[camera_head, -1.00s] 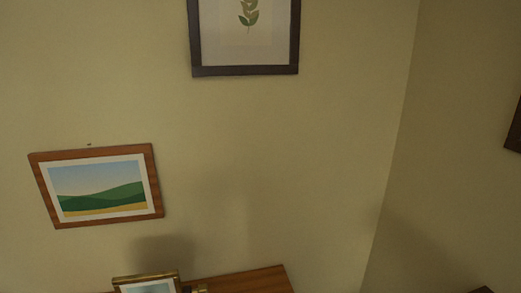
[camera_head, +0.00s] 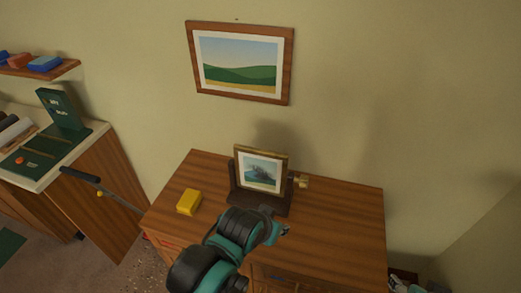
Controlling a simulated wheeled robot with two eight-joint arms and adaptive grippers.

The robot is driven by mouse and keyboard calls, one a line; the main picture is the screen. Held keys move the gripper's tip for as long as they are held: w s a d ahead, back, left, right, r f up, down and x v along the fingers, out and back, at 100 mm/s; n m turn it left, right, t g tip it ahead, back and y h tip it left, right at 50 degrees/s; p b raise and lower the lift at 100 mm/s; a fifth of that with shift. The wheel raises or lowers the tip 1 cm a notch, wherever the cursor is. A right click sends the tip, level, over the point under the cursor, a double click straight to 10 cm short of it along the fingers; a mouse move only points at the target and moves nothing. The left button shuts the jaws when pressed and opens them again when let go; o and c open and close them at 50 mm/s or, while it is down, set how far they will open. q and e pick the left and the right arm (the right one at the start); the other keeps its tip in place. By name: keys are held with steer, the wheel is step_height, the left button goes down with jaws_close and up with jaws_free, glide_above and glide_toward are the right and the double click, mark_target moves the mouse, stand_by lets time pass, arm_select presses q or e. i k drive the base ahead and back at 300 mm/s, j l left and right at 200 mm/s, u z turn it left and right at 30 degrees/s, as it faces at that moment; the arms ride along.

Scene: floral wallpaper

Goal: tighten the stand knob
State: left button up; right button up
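A small gold-framed picture (camera_head: 261,154) stands upright in a dark stand (camera_head: 270,205) on the wooden cabinet top. A brass-coloured knob (camera_head: 302,180) sticks out at the right side of the stand. A teal and black arm of mine comes in from the bottom, left of centre; I take it as my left arm. Its gripper (camera_head: 284,230) is in front of the stand, lower than the knob in the picture and apart from it. The fingers are small and partly hidden by the wrist, so their opening is unclear. My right gripper is not in view.
A yellow block (camera_head: 189,202) lies on the cabinet top (camera_head: 345,220), left of the stand. The cabinet top right of the stand is clear. A landscape picture (camera_head: 240,62) hangs above. A workbench (camera_head: 50,180) with green items and a wall shelf (camera_head: 40,72) are at left.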

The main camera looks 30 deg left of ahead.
mark_target(303, 181)
steer(key=j, duration=0.5)
steer(key=k+j+z, duration=0.1)
steer(key=j, duration=0.35)
steer(key=k+j, duration=0.1)
steer(key=j, duration=0.4)
